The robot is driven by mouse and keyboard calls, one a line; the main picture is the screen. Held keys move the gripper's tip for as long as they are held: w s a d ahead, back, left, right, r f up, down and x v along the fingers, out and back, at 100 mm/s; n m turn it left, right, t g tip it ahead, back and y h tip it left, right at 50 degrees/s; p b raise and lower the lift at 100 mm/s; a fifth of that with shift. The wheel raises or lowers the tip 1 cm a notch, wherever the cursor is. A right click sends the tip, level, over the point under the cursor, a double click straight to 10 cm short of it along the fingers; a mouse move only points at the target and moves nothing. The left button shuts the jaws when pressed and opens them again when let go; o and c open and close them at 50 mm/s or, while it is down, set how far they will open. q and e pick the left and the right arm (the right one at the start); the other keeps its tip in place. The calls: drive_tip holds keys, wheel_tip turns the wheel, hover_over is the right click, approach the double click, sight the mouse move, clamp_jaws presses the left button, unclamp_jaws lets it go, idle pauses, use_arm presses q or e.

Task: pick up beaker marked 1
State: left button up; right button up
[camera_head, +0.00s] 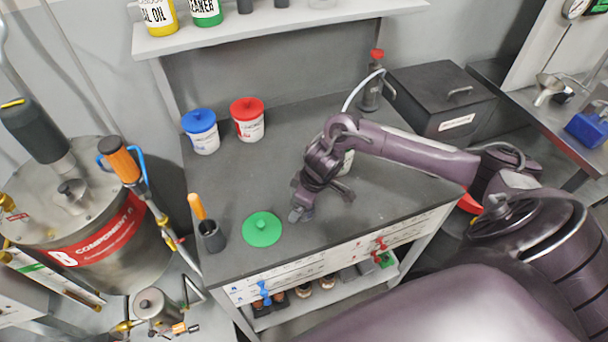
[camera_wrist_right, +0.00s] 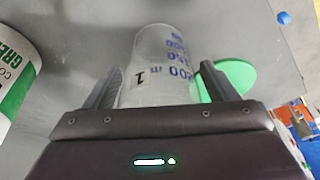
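The beaker marked 1 (camera_wrist_right: 160,65) is clear with blue scale marks and a black "1". In the right wrist view it is between the two fingers of my right gripper (camera_wrist_right: 158,85). The fingers are apart, with a visible gap on the right side; the left finger looks close to the beaker, and I cannot tell if it touches. In the head view my right gripper (camera_head: 322,202) is low over the dark tabletop, right of the green lid; I cannot make out the beaker there. My left gripper is not in view.
The grey workbench (camera_head: 270,175) holds a green lid (camera_head: 262,230), a black cup (camera_head: 211,237), a blue-lidded tub (camera_head: 201,131) and a red-lidded tub (camera_head: 247,120). A black box (camera_head: 440,98) stands at the back right. A white-green container (camera_wrist_right: 12,80) is left of the beaker in the wrist view.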

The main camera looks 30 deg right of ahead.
drive_tip(key=c, duration=0.9)
drive_tip(key=shift+r, duration=0.1)
